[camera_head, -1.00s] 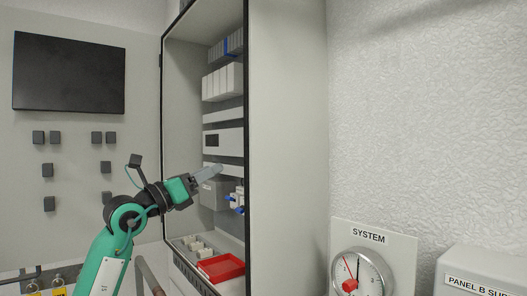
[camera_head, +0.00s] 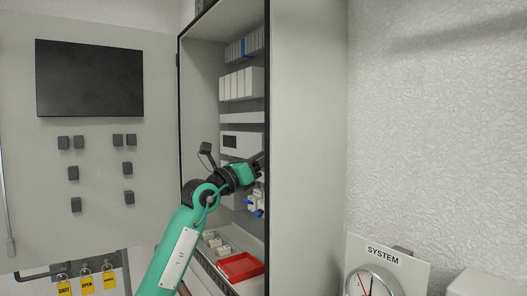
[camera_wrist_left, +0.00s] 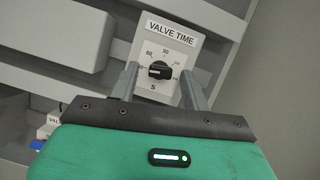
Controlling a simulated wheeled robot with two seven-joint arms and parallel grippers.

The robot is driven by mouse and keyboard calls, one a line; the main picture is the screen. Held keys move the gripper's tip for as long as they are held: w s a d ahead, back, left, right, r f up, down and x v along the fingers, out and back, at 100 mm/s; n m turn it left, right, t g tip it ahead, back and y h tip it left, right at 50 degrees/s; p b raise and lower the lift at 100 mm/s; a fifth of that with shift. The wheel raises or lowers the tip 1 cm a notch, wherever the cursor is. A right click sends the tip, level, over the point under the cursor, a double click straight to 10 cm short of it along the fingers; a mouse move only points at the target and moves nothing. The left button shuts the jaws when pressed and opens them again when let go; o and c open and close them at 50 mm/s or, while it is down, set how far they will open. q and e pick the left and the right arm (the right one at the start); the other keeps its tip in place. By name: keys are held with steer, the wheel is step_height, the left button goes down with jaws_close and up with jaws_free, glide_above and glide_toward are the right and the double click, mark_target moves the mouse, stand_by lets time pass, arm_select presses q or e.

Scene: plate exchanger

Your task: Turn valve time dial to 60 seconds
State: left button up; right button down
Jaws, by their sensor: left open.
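The valve time dial (camera_wrist_left: 160,70) is a black knob on a white plate labelled "VALVE TIME" (camera_wrist_left: 171,35), with numbers around it, in the left wrist view. Its white pointer line is small, and I cannot read exactly which number it marks. My left gripper (camera_wrist_left: 162,84) is open, its two grey fingers to either side of the knob in the picture; I cannot tell if they touch it. In the head view my left gripper (camera_head: 258,166) reaches into the open cabinet, and the dial is hidden there. My right gripper is not in view.
The cabinet's side wall (camera_head: 305,130) stands right of my left arm. A red tray (camera_head: 240,266) lies on the cabinet floor. The open door (camera_head: 100,160) with a black screen (camera_head: 90,78) is at left. A "SYSTEM" gauge (camera_head: 374,283) is at lower right.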

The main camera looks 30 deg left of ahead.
arm_select(q)
steer(key=c, duration=1)
steer(key=shift+w+a+r+m+g+h+b, duration=0.1)
steer(key=shift+m+g+h+b, duration=0.85)
steer(key=shift+m, duration=1.35)
steer(key=shift+w+a+m+g+h+b, duration=0.15)
steer(key=shift+m+g+h+b, duration=0.3)
steer(key=shift+m+h+b, duration=1.1)
steer(key=shift+s+a+r+m+g+h+b, duration=0.1)
steer(key=shift+m+g+h+b, duration=0.5)
steer(key=shift+m+b, duration=1.65)
arm_select(e)
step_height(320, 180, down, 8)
steer(key=p, duration=0.1)
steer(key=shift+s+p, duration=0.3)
arm_select(q)
steer(key=shift+m, duration=1.1)
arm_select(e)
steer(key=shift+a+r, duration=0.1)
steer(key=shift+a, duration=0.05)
arm_select(q)
steer(key=o, duration=1)
steer(key=shift+w+f, duration=0.1)
